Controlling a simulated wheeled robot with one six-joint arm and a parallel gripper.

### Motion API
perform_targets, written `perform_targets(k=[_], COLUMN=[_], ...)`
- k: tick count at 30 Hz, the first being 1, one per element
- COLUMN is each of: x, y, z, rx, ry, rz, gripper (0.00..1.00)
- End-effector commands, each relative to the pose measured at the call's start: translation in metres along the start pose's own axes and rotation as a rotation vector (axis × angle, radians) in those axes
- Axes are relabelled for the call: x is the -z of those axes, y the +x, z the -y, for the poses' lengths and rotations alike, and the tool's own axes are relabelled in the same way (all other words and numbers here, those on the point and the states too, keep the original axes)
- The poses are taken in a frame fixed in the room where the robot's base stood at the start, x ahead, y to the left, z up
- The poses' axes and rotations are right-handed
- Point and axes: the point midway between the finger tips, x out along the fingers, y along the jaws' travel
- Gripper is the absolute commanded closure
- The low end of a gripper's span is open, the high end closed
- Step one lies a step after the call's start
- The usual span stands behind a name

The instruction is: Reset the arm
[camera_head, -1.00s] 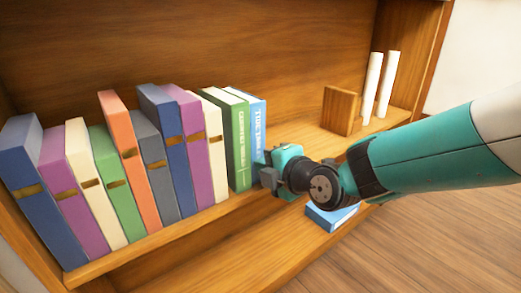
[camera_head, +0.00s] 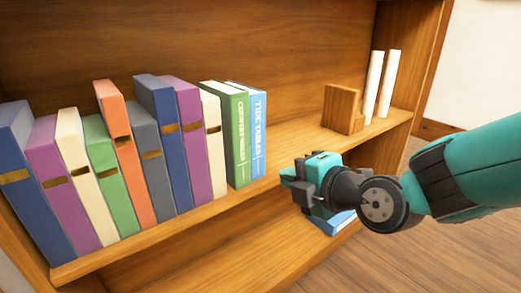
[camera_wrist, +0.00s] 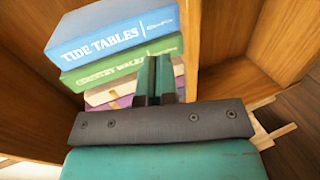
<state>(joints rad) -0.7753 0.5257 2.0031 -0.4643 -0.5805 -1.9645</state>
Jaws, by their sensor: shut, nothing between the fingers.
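My gripper (camera_head: 298,178) is shut and empty, in front of the shelf edge, to the right of the row of books and apart from them in the head view. In the wrist view my gripper (camera_wrist: 159,75) shows its two fingers together, pointing towards the books. The light blue Tide Tables book (camera_head: 257,135) stands upright at the right end of the row, against the green Country Walks book (camera_head: 236,140). Both also show in the wrist view, the blue one (camera_wrist: 115,32) above the green one (camera_wrist: 110,68).
Several coloured books (camera_head: 160,140) fill the shelf's left side. A wooden bookend (camera_head: 341,108) and two white upright objects (camera_head: 378,85) stand further right. A blue book (camera_head: 335,222) lies on the lower shelf, partly hidden by my gripper. Shelf space right of Tide Tables is clear.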

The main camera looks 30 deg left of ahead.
Motion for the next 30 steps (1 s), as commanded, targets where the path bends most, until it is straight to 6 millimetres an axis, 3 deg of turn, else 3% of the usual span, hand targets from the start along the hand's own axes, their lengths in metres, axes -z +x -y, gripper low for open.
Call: perform_targets(k=[20,23,25,30], x=[-0.002,-0.010,-0.018,-0.029], y=[-0.010,-0.033,-0.062,-0.166], z=[-0.002,-0.014,-0.024,-0.040], rx=[0.009,0.062,0.134,0.366], ry=[0.023,0.143,0.303,0.857], rz=[0.001,0.009,0.027,0.166], gripper=[1.00,1.00,1.00,1.00])
